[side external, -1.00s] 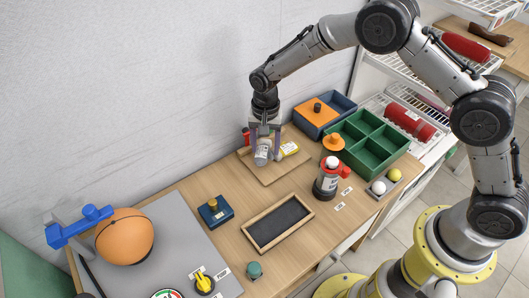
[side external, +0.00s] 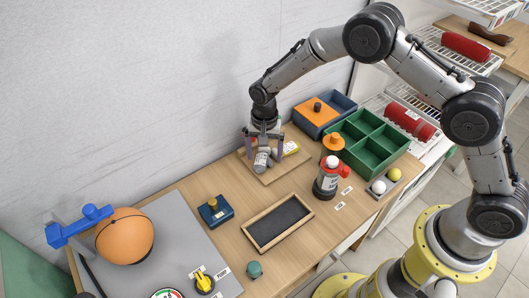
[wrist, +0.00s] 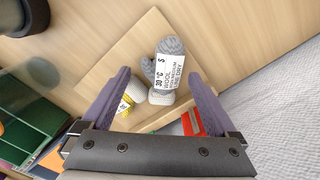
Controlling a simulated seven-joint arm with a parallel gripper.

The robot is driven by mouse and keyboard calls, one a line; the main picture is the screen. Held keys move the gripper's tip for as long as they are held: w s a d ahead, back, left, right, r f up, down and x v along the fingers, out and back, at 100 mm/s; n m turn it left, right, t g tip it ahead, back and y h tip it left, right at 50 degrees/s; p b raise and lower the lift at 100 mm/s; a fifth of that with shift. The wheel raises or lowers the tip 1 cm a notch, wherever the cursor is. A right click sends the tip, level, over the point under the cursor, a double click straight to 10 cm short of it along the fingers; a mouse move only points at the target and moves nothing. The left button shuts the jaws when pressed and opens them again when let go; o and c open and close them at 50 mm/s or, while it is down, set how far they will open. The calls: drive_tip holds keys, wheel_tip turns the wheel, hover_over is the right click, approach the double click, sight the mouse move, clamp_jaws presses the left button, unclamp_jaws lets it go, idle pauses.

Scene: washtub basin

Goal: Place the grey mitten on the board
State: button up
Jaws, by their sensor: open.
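The grey knitted mitten (side external: 262,160) with a white care label lies on the wooden board (side external: 270,179). In the wrist view the mitten (wrist: 170,46) shows over the board (wrist: 118,50), its thumb to the left and its pale cuff toward me. My gripper (side external: 265,155) is open above the board, with one finger on each side of the mitten. In the wrist view the gripper (wrist: 158,80) shows a gap between each finger and the mitten.
A red object (side external: 246,133) is behind the board.

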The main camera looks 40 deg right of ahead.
wheel_tip(320, 180, up, 11)
wheel_tip(320, 180, up, 10)
drive_tip(key=n+t, duration=0.1)
drive_tip(key=n, duration=0.1)
hover_over(264, 156)
drive_tip(key=s+d, duration=0.4)
drive_tip(key=s, duration=0.1)
drive_tip(key=s+d+r+n+t, duration=0.2)
drive_tip(key=s+d+r, duration=0.2)
drive_tip(key=s+r, duration=0.4)
drive_tip(key=s+d+n+t, duration=0.1)
drive_tip(key=s+d+n, duration=0.1)
drive_tip(key=s, duration=0.8)
drive_tip(key=s+d+n+t, duration=0.1)
drive_tip(key=s+d+n, duration=0.2)
drive_tip(key=s, duration=0.6)
drive_tip(key=shift+s+d+r+t, duration=0.2)
drive_tip(key=shift+s+r+t, duration=0.05)
drive_tip(key=shift+s+t, duration=0.1)
